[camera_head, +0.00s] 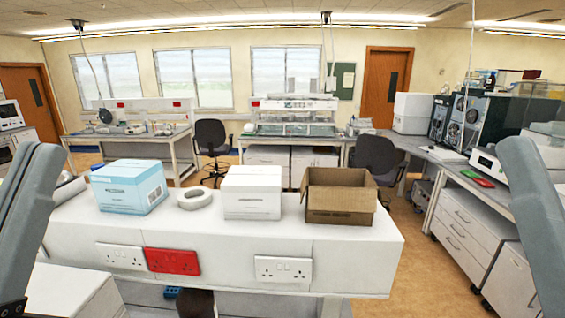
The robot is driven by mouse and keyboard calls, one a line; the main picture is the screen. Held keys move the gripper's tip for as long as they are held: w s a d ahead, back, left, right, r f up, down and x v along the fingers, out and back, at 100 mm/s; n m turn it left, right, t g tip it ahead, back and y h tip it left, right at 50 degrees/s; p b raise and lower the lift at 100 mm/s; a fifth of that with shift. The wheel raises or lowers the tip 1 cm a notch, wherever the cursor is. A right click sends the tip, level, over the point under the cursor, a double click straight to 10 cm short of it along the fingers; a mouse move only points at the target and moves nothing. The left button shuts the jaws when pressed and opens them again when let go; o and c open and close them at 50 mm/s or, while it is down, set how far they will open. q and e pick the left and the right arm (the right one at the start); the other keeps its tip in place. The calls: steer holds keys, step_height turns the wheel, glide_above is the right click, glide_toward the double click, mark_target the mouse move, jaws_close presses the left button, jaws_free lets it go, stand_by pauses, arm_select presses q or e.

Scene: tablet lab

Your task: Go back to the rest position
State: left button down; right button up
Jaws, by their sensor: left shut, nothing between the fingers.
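My left arm comes in at the left edge as a grey link. At its lower end, in the bottom left corner, a small dark part of my left gripper (13,308) shows. It is shut and holds nothing; most of it is cut off by the frame. My right arm shows as a grey link at the right edge, and its gripper is out of view. Both arms hang at the sides, apart from the objects on the white bench (210,232).
On the bench stand a blue-and-white box (130,187), a white tape roll (194,199), a white box (252,193) and an open cardboard box (340,197). A side counter (465,232) with equipment runs along the right. Open floor (425,280) lies between them.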

arm_select(q)
step_height(320, 180, up, 14)
steer(key=r+n+p, duration=0.1)
steer(key=n+p, duration=0.3)
steer(key=p, duration=1)
step_height(320, 180, down, 22)
steer(key=b, duration=2.2)
steer(key=shift+s+a+f, duration=0.15)
steer(key=shift+s+a, duration=0.05)
steer(key=shift+s, duration=0.15)
step_height(320, 180, up, 22)
steer(key=p, duration=2.1)
steer(key=shift+p, duration=0.3)
steer(key=shift+f, duration=0.1)
